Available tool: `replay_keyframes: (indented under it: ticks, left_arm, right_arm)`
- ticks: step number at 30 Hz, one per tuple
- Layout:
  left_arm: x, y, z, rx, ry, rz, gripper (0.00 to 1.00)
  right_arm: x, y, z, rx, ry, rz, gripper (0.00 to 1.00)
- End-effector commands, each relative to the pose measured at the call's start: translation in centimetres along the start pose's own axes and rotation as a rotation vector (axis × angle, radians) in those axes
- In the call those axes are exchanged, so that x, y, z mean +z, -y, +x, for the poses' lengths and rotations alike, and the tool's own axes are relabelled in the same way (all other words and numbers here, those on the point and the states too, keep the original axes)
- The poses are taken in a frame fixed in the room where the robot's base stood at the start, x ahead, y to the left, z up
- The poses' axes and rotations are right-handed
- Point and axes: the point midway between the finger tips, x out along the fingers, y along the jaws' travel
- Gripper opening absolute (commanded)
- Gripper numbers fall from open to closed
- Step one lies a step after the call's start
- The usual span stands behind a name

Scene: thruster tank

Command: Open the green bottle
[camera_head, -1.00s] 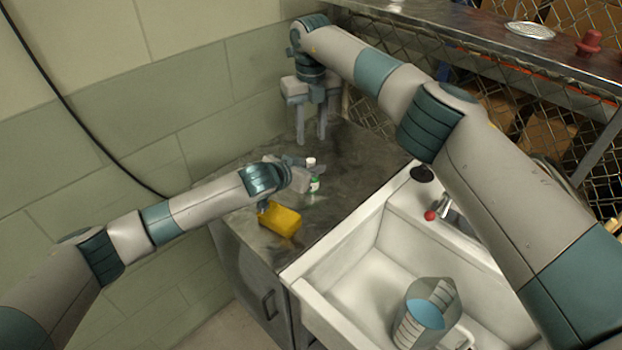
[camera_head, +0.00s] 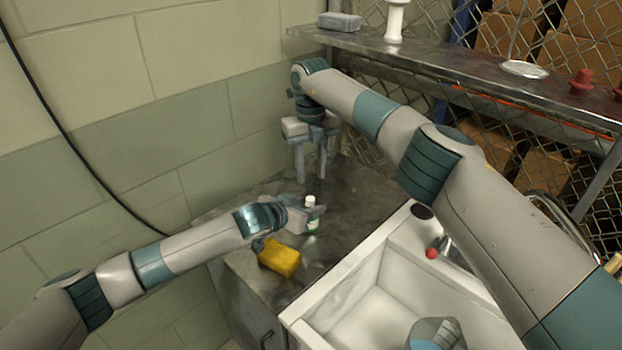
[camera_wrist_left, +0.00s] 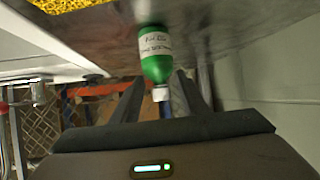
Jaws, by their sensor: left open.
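The green bottle (camera_head: 313,224) with a white cap (camera_head: 310,201) stands upright on the metal counter. My left gripper (camera_head: 316,208) is beside it at the bottle's upper part. In the left wrist view the bottle (camera_wrist_left: 154,58) appears upside down, with its white label readable only in part. Its cap (camera_wrist_left: 160,94) lies between the two spread fingers of my left gripper (camera_wrist_left: 157,88), with gaps on both sides. My right gripper (camera_head: 311,178) points down above the back of the counter, behind the bottle, with its fingers apart and empty.
A yellow sponge-like block (camera_head: 279,258) lies on the counter in front of my left gripper. A white sink (camera_head: 365,312) with a measuring jug (camera_head: 436,334) is at the right. A metal shelf (camera_head: 450,72) and wire fence stand behind; a wall is at the left.

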Motion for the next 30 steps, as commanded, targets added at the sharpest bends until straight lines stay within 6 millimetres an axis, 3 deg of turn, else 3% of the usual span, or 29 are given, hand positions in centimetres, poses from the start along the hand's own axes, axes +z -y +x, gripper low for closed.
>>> replay_keyframes:
  ticks: [24, 30]
  left_arm:
    - [0.3, 0.1, -13.3, -0.001, 0.002, 0.001, 0.40]
    - [0.2, 0.1, -15.2, 0.000, 0.003, -0.001, 0.40]
  right_arm:
    - [0.0, 0.0, 2.7, 0.000, 0.000, 0.000, 0.33]
    - [0.0, 0.0, 3.0, 0.000, 0.000, 0.000, 0.33]
